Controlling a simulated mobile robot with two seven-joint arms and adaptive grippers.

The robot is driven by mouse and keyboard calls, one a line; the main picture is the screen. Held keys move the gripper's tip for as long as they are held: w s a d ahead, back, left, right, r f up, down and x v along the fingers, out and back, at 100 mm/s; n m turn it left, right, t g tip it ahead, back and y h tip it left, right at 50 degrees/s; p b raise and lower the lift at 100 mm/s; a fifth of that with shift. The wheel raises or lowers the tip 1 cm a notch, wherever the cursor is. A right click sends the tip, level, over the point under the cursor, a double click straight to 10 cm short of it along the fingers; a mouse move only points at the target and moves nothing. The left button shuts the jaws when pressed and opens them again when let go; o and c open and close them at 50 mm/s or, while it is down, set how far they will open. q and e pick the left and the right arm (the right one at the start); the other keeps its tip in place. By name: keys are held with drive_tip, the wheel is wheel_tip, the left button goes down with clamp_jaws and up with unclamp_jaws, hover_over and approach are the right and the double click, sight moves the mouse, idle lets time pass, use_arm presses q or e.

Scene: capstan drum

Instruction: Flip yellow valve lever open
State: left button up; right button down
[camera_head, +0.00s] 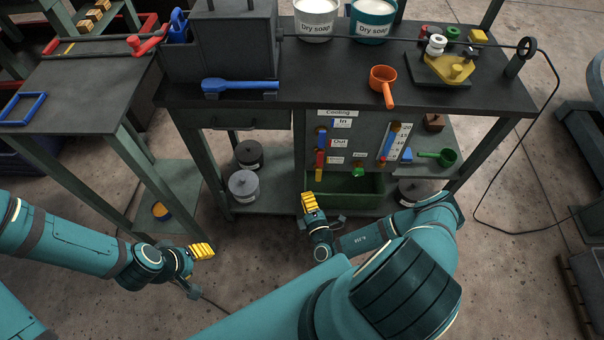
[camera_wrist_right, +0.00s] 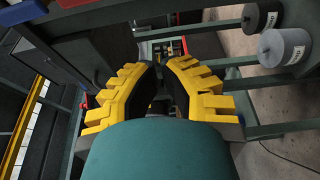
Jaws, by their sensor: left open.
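The Cooling panel (camera_head: 345,125) stands upright on the front of the workbench, with labels for In, Out and a third too small to read. Small coloured levers sit beside the labels; a red-and-yellow lever (camera_head: 319,168) is the lowest on the left, its yellow part pointing down. My right gripper (camera_head: 309,202) is just below and left of that lever, apart from it as far as I can tell. In the right wrist view its yellow fingers (camera_wrist_right: 162,70) are spread with nothing held; the lever cannot be made out there. My left gripper (camera_head: 202,250) is open and empty, lower left.
A green bin (camera_head: 345,190) sits under the panel. Grey canisters (camera_head: 243,185) stand on the lower shelf at left. An orange scoop (camera_head: 384,82) overhangs the bench's front edge. A side table (camera_head: 75,85) stands left.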

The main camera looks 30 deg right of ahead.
sight(319, 171)
drive_tip(key=shift+d, duration=0.1)
drive_tip(key=w+d+b, duration=0.1)
drive_tip(key=w+d, duration=0.4)
drive_tip(key=w, duration=0.2)
drive_tip(key=shift+w+d, duration=0.2)
drive_tip(key=shift+w, duration=0.15)
idle(0.4)
